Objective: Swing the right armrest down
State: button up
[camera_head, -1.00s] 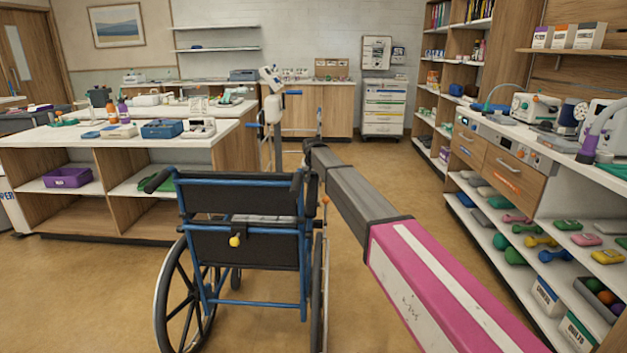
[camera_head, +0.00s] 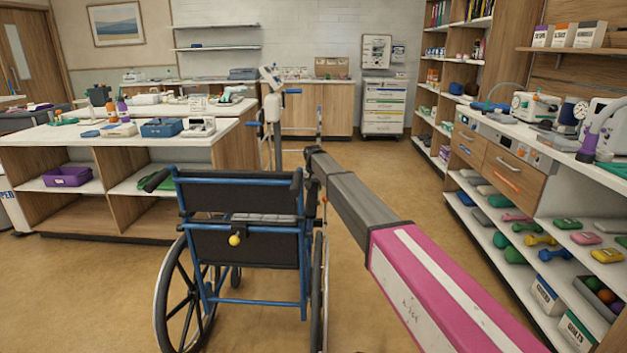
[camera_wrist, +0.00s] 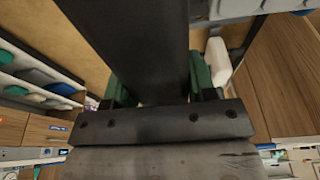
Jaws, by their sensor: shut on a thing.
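The blue-framed wheelchair (camera_head: 240,240) stands in the head view with its dark backrest towards me. My arm reaches along its right side. My gripper (camera_wrist: 157,90) shows in the wrist view, with a green finger on each side of a long dark padded bar, and is shut on it. This bar looks like the right armrest (camera_wrist: 135,40). In the head view my gripper's end is small and dark near the top of the right backrest post, so the fingers and most of the armrest are hidden there, and its exact angle is unclear.
Shelves with dumbbells and boxes (camera_head: 540,240) line the right side. A white-topped counter (camera_head: 70,140) stands at the left behind the wheelchair. A lifting device with blue handles (camera_head: 274,110) stands beyond the chair. Floor is open at the front left.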

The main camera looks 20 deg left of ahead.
jog(key=f, duration=0.1)
jog(key=f+g, duration=0.1)
jog(key=f, duration=0.1)
jog(key=shift+w+a, duration=0.1)
jog(key=shift+w, duration=0.1)
jog(key=shift+s+f, duration=0.1)
jog(key=shift+s, duration=0.05)
jog(key=o, duration=1.3)
jog(key=shift+f, duration=0.15)
jog(key=r, duration=0.3)
jog(key=s+r, duration=0.1)
jog(key=r, duration=0.7)
jog(key=shift+s+d, duration=0.15)
jog(key=shift+d, duration=0.1)
